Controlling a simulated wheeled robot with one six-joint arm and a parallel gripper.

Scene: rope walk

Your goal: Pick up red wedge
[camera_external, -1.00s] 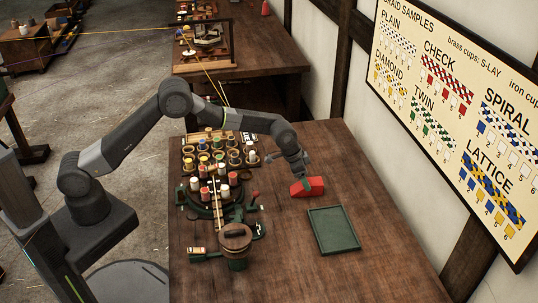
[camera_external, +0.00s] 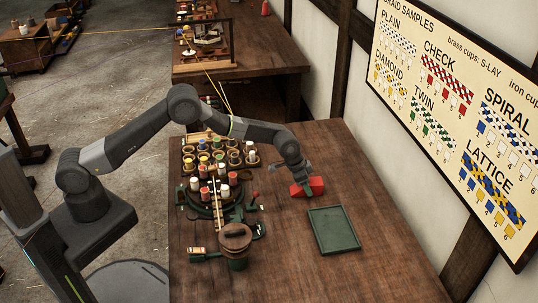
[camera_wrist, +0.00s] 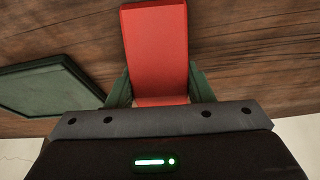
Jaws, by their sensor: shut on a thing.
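The red wedge (camera_external: 315,186) is at the right part of the near table, behind the green tray. It also shows in the wrist view (camera_wrist: 156,45), between the two green fingers of my gripper (camera_wrist: 160,88). My gripper (camera_external: 308,187) reaches down onto the wedge from above and is shut on it. The wedge is on or just above the table top; I cannot tell whether there is a gap under it.
The shallow green tray (camera_external: 312,216) lies in front of the wedge. A braiding stand with several bobbins (camera_external: 217,197) and a rack of cups (camera_external: 188,165) stand to the left. A lidded brown pot (camera_external: 235,242) is nearer. Bare table lies at the right front.

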